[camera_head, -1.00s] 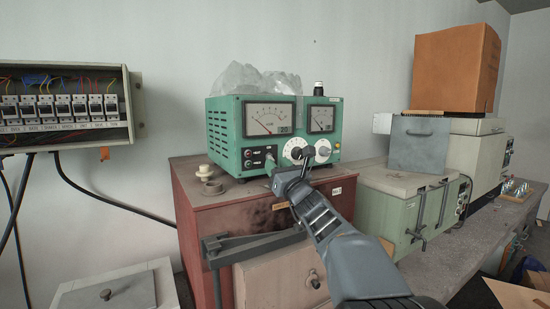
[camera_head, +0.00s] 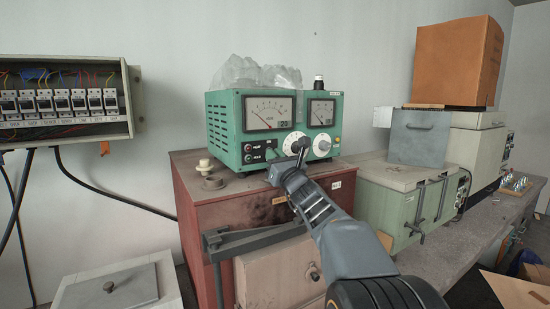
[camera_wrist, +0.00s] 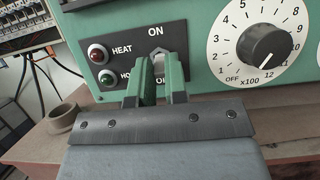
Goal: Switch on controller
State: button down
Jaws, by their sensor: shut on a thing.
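The controller (camera_head: 226,131) is a green box with two needle meters and white dials, standing on a red cabinet. In the wrist view, its front panel (camera_wrist: 190,20) shows a toggle switch (camera_wrist: 159,65) under the word ON; the lower label is partly covered. My gripper (camera_wrist: 160,70) has its two green fingers around the switch lever, shut on it. The lever's tilt is hard to tell. A red lamp (camera_wrist: 98,54) marked HEAT and a green lamp (camera_wrist: 106,77) sit left of the switch. My gripper (camera_head: 278,166) also shows at the controller's lower front in the head view.
A numbered dial with a black knob (camera_wrist: 264,52) is close to the right of my fingers. The red cabinet (camera_head: 250,205) bears a small ceramic piece (camera_head: 211,182) at left. A pale green box (camera_head: 400,200) stands to the right. A clear plastic bag (camera_head: 245,75) lies on the controller.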

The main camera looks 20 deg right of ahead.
jog(key=shift+r, duration=0.15)
jog(key=r+g+p, duration=0.1)
jog(key=p, duration=0.2)
jog(key=shift+r+h+p, duration=0.1)
jog(key=shift+h+p, duration=0.2)
jog(key=shift+p, duration=0.1)
jog(key=r+g+p, duration=0.1)
jog(key=g+p, duration=0.1)
jog(key=p, duration=0.2)
jog(key=shift+s, duration=0.1)
jog(key=g+p, duration=0.2)
jog(key=p, duration=0.1)
jog(key=shift+f, duration=0.1)
jog(key=shift+r+g+h+p, duration=0.2)
jog(key=shift+g+h+p, duration=0.15)
jog(key=shift+g, duration=0.85)
jog(key=shift+w+r+g, duration=0.1)
jog(key=shift+w+g, duration=0.1)
jog(key=shift+g, duration=0.2)
jog(key=c, duration=1.1)
grip_release()
jog(key=shift+c, duration=0.2)
jog(key=shift+s, duration=0.1)
jog(key=b+v, duration=0.3)
jog(key=v, duration=1)
jog(key=shift+s, duration=0.3)
